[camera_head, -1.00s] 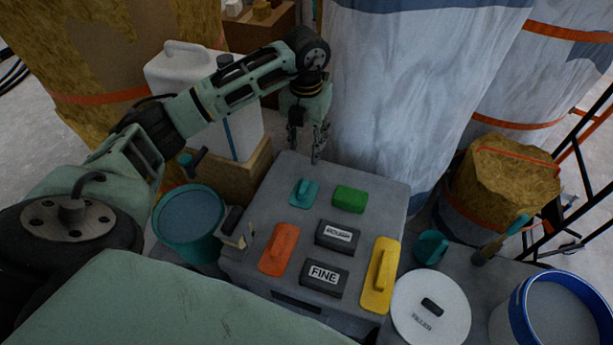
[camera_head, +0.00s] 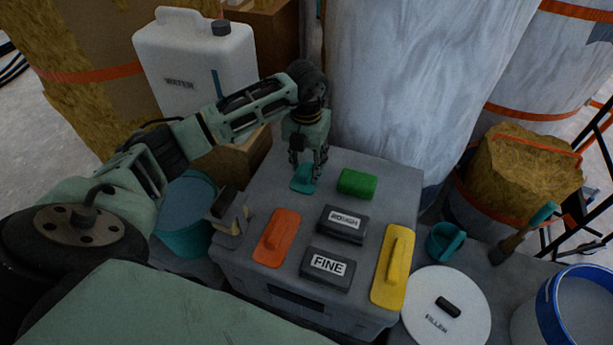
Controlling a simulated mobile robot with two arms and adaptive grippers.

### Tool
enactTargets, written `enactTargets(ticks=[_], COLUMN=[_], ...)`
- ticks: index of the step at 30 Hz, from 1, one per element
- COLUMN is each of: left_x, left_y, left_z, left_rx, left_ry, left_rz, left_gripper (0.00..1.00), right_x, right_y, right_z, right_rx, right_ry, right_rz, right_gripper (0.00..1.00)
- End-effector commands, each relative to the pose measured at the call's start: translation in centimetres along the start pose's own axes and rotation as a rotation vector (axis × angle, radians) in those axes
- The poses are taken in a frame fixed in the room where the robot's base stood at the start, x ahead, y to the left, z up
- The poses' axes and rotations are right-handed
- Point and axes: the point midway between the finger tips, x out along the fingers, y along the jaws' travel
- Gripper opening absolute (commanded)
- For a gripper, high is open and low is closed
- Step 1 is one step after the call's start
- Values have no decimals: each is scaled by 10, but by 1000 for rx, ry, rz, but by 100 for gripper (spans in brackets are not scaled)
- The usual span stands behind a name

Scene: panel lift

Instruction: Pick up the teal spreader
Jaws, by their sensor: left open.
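The teal spreader (camera_head: 302,184) lies flat on the far left part of the grey box top (camera_head: 262,200). My left gripper (camera_head: 306,176) points down right over the spreader, with its open fingers at or around the spreader's handle. The fingers hide most of the handle, and I cannot tell whether they touch it. My right gripper is not in view.
A green block (camera_head: 357,183) lies just right of the spreader. An orange float (camera_head: 276,236), two dark blocks marked ROUGH (camera_head: 341,224) and FINE (camera_head: 326,269), and a yellow float (camera_head: 393,265) share the box top. A white water canister (camera_head: 193,62) stands behind left.

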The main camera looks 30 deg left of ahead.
Motion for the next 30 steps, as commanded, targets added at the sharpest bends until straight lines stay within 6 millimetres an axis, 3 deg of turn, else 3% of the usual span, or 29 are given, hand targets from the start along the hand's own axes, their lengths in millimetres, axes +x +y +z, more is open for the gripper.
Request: enactTargets(ticks=[4, 12, 26, 30], left_x=[18, 21, 20, 20], left_y=[0, 0, 0, 0], left_z=[0, 0, 0, 0], left_rx=[-1, 0, 0, 0], left_ry=[1, 0, 0, -1], left_rz=[0, 0, 0, 0], left_gripper=[41, 41, 1, 0], right_x=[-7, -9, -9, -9], right_y=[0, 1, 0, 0], right_z=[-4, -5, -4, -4], right_rx=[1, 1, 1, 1], right_ry=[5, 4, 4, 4], right_rz=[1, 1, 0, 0], right_gripper=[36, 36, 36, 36])
